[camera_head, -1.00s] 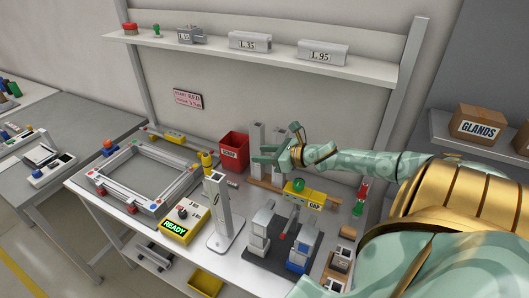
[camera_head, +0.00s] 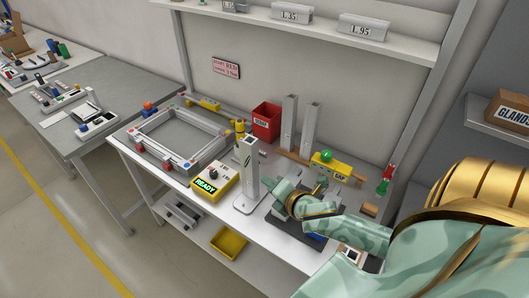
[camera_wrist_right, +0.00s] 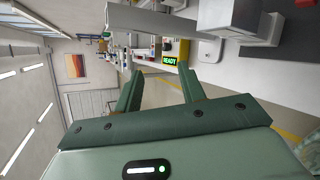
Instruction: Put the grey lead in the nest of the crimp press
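My right gripper (camera_head: 277,195) is over the front of the bench, just right of an upright grey post on a white base (camera_head: 246,172). In the right wrist view its two green fingers (camera_wrist_right: 160,88) are apart, with nothing between them. A dark-based fixture (camera_head: 284,232) lies under and behind the gripper and is mostly hidden by it; a bit of blue shows on it. I cannot tell for sure which device is the crimp press, and its nest is not clear. I cannot make out the grey lead. My left gripper is not in view.
A yellow box reading READY (camera_head: 215,183) stands left of the post. Behind are a red bin (camera_head: 267,123), two tall grey uprights (camera_head: 289,122) and a yellow GAP block (camera_head: 330,166). A square frame (camera_head: 150,147) fills the bench's left. A shelf (camera_head: 300,32) hangs above.

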